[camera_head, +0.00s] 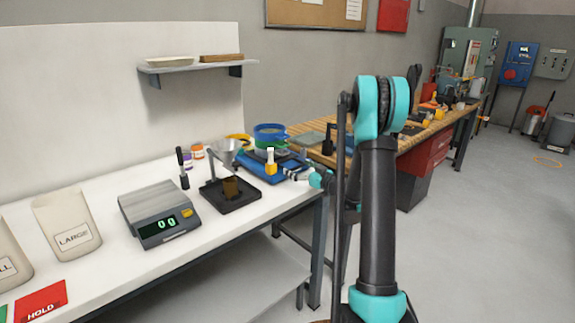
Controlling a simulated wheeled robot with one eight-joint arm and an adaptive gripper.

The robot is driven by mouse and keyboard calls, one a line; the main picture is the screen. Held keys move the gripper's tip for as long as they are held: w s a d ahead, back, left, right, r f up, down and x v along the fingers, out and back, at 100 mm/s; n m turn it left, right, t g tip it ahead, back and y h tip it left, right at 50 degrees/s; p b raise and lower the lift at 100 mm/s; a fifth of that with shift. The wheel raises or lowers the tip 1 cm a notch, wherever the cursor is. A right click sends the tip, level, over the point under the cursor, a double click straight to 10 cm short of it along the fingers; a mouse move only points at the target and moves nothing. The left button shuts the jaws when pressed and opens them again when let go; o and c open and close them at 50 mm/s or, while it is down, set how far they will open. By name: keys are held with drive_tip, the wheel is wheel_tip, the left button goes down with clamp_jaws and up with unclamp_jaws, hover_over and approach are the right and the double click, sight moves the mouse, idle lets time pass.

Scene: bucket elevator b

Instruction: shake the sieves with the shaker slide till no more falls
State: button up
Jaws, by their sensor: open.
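The sieve stack (270,132), with a blue ring above green, stands at the far end of the white bench. The blue shaker base (257,168) is in front of and below it, with an upright white and yellow handle (271,161). I cannot tell whether this handle is the slide. My gripper (292,173) is open, beside the right end of the shaker, small in view and partly merged with it. I cannot tell whether it touches anything. The insides of the sieves and any falling material are hidden.
A funnel stand (222,160) holds a funnel over a black tray with a brown container. A scale (160,214) reads zeros.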

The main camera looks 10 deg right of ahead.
drive_tip(key=shift+c, duration=0.4)
drive_tip(key=c, duration=0.7)
drive_tip(key=shift+o, duration=0.2)
drive_tip(key=shift+v, duration=2.25)
